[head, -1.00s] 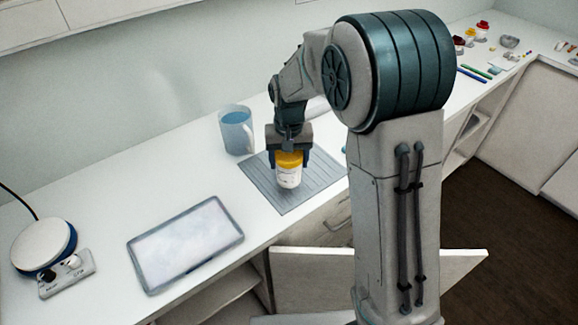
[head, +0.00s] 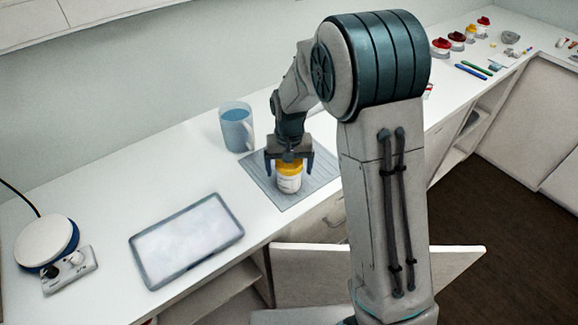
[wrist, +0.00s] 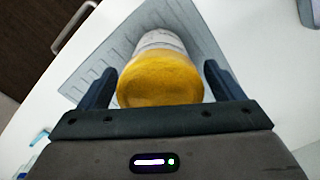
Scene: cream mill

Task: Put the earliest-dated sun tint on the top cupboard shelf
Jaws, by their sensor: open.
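A white jar with a yellow lid (head: 289,183) stands upright on the grey ribbed mat (head: 263,185) on the counter. Its label is too small to read. My gripper (head: 288,170) is open, with its fingers around the lid from above. In the wrist view the yellow lid (wrist: 160,80) sits between the two spread fingers, with a gap on each side. An open cupboard door (head: 375,270) juts out below the counter; the cupboard's shelves are mostly hidden behind it and my arm.
A blue jug (head: 236,128) stands behind the mat. A tablet-like tray (head: 187,240) and a round hot plate (head: 46,243) with a knob box (head: 70,269) are to the left. Several red-lidded jars (head: 441,47) and pens (head: 472,70) lie at the far right.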

